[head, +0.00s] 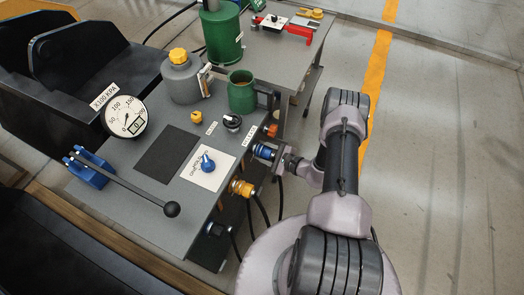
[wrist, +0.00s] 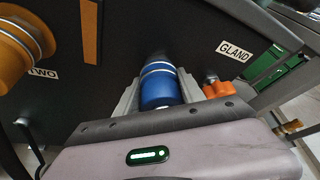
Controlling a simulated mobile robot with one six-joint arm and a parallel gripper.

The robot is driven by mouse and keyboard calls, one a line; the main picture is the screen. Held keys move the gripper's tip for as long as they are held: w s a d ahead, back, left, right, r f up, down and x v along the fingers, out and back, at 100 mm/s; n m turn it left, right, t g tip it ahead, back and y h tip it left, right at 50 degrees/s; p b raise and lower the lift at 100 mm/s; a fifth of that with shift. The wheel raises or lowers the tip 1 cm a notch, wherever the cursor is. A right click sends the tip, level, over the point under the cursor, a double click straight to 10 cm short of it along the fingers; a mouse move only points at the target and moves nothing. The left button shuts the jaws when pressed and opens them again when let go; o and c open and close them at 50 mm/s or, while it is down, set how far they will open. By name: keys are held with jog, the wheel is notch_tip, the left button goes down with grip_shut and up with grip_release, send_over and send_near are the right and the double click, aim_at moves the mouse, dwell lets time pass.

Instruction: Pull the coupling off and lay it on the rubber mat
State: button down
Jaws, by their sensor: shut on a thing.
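The blue coupling (head: 264,151) is at the front panel of the bench, just below the top's right edge. In the wrist view the blue coupling (wrist: 160,91) has silver rings and points at the dark panel. My gripper (head: 275,156) is shut on it, with one grey finger on each side in the wrist view. I cannot tell whether the coupling is still joined to a fitting, as its far end is hidden. The rubber mat (head: 168,154) is a bare black square on the grey bench top.
An orange handle (wrist: 218,90) sits close right of my gripper. A brass coupling (head: 241,188) with a hose is left of it. On the bench are a blue-knobbed plate (head: 205,173), a gauge (head: 125,116), a long-handled lever (head: 130,187) and a green cup (head: 241,92).

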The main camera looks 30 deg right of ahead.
jog(key=shift+s+d, duration=0.65)
jog(key=shift+s, duration=0.15)
jog(key=shift+s+d, duration=0.6)
jog(key=shift+s, duration=0.2)
jog(key=s+d, duration=0.2)
jog(key=s, duration=0.1)
jog(key=shift+d+b, duration=0.2)
jog(key=shift+b, duration=0.1)
notch_tip(320, 180, up, 24)
jog(key=w+a, duration=0.4)
jog(key=a, duration=0.8)
jog(key=w+a, duration=0.5)
jog(key=a, duration=0.8)
jog(key=w+a, duration=0.5)
jog(key=a, duration=0.7)
jog(key=shift+w+a, duration=0.2)
jog(key=shift+f, duration=0.1)
dwell(0.4)
